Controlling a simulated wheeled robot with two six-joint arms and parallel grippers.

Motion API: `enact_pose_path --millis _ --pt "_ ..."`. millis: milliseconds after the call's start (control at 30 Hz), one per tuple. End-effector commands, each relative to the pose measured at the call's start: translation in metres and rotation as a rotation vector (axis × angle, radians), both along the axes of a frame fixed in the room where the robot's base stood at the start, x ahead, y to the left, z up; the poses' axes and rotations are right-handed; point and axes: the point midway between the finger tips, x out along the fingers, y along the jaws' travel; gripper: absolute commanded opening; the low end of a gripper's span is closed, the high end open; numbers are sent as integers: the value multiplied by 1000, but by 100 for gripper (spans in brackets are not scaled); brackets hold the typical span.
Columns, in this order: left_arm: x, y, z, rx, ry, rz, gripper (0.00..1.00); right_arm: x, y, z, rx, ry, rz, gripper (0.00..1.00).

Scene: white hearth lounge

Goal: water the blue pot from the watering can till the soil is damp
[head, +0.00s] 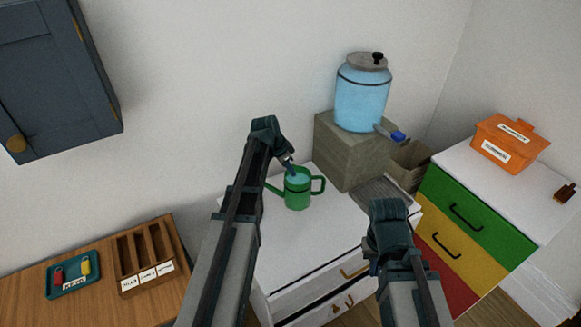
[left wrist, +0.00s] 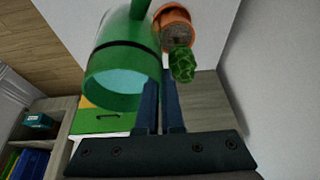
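The green watering can (head: 297,196) stands at or just above the white cabinet top, with its spout to the left and its handle to the right. Pale blue shows in its opening. My left gripper (head: 289,168) reaches down to its rim. In the left wrist view, the can (left wrist: 113,95) fills the upper left and my left fingers (left wrist: 161,95) sit close together astride its wall. I cannot tell whether the can is lifted. My right gripper (head: 373,266) is low at the right; its fingers are mostly hidden. I see no blue pot.
A blue water dispenser (head: 361,100) stands on a grey block (head: 345,150) behind the can. An orange pot (left wrist: 174,25) with a cactus (left wrist: 183,65) shows in the wrist view. A coloured dresser (head: 470,219) with an orange box (head: 508,145) is right; a wooden desk (head: 100,295) is left.

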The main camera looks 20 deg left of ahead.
Motion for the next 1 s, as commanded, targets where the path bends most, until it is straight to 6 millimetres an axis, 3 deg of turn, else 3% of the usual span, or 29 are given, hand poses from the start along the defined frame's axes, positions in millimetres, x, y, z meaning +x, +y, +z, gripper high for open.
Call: enact_pose_path --millis 1000 --pt "0 2 20 -133 -63 -3 0 0 0 7 0 0 0 0"
